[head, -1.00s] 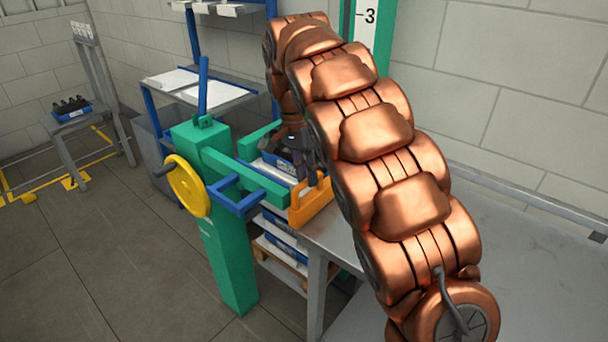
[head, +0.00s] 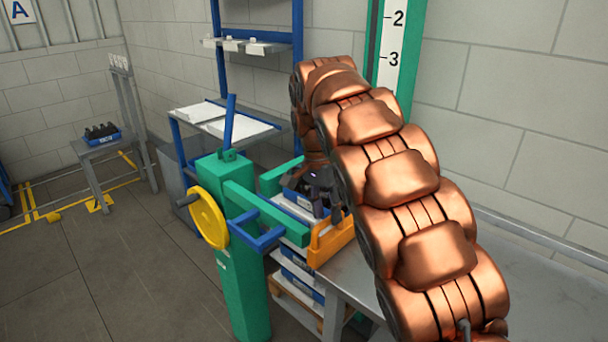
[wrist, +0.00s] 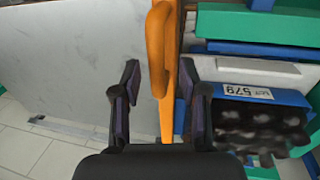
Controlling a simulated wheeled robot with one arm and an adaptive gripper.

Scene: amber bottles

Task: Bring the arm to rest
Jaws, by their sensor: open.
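My copper-coloured arm (head: 410,190) arches from the lower right up to the middle of the head view and bends down at its far end. My gripper (head: 322,208) hangs there, just behind an orange handled piece (head: 332,242) at the table corner. In the wrist view my gripper (wrist: 161,72) has its two fingers spread, with nothing held. The orange bar (wrist: 161,100) shows between the fingers in the picture; I cannot tell its distance. A blue crate (wrist: 262,95) with a label and dark bottles (wrist: 265,130) lies to the right of the fingers.
A green post (head: 240,280) with a yellow handwheel (head: 208,217) and green arms stands left of the orange piece. A grey table (head: 545,300) extends right. A blue-framed rack (head: 258,60) stands behind. Another crate of bottles (head: 102,133) sits on a far stand. Floor at left is open.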

